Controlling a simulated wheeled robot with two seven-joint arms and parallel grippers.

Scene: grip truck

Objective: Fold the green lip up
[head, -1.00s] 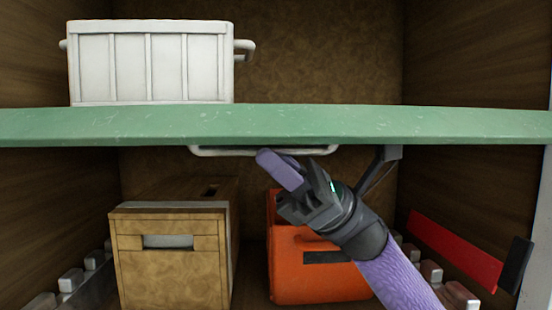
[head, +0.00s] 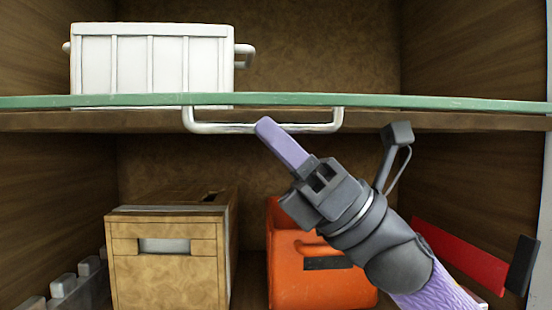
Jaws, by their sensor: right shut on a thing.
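The green lip (head: 350,102) runs across the full width at shelf height and shows as a thin, nearly edge-on strip. A pale handle (head: 220,127) hangs from it near the middle. My right gripper (head: 272,133) comes from the lower right and is shut on the handle's lower bar, its purple finger lying across it. The other finger is mostly hidden. My left gripper is out of view.
A white crate (head: 150,60) stands on the shelf behind the lip. Below are a tan box (head: 168,265) and an orange case (head: 310,285), partly behind my right arm. A red bar (head: 465,257) is at the right wall. The brown shelf edge (head: 450,122) shows beneath the lip.

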